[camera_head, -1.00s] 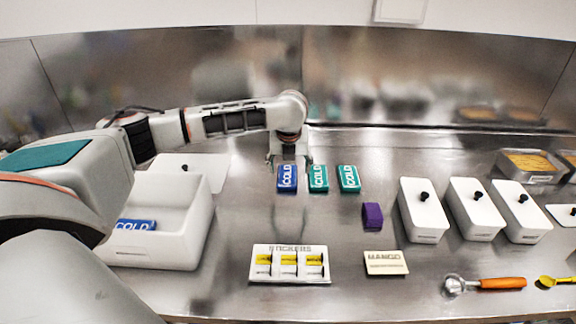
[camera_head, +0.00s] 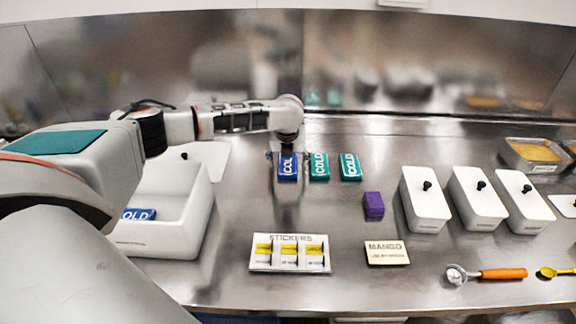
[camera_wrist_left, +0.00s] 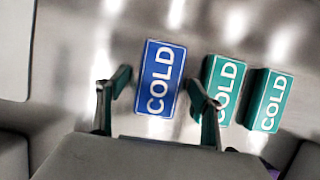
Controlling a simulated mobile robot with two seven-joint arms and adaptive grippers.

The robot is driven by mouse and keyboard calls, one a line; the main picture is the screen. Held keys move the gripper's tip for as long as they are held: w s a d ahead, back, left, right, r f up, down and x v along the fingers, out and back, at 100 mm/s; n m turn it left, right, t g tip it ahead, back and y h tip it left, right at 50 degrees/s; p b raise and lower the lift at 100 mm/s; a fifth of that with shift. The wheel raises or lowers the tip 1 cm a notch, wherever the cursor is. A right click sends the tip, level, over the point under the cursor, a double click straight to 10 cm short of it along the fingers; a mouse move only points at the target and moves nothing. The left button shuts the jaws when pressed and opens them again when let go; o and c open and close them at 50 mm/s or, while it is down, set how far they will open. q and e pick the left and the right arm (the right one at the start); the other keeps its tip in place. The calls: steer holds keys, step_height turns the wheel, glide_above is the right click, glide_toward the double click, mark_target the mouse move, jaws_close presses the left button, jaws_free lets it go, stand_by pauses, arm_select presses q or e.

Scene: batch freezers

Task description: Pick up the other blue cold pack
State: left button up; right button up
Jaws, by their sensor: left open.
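A blue cold pack (camera_head: 288,168) lies on the steel counter, left of two teal cold packs (camera_head: 319,167) (camera_head: 350,167). My left gripper (camera_head: 287,155) is open above the blue pack. In the left wrist view the left gripper's fingers (camera_wrist_left: 158,100) stand on either side of the blue pack (camera_wrist_left: 160,78), and the right finger is close to the nearer teal pack (camera_wrist_left: 224,88). I cannot tell whether the fingers touch the blue pack. Another blue cold pack (camera_head: 138,214) lies inside the white box (camera_head: 165,242) at the left, partly hidden by my arm. My right gripper is not in view.
A purple block (camera_head: 373,206), a sticker tray (camera_head: 290,268) and a mango label card (camera_head: 387,253) are in front. Several white lidded tubs (camera_head: 425,207) stand at the right, with a scoop (camera_head: 487,274) before them. Bare counter lies between the box and the packs.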

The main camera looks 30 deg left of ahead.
arm_select(q)
steer(key=c, duration=1.3)
steer(key=shift+r, duration=0.1)
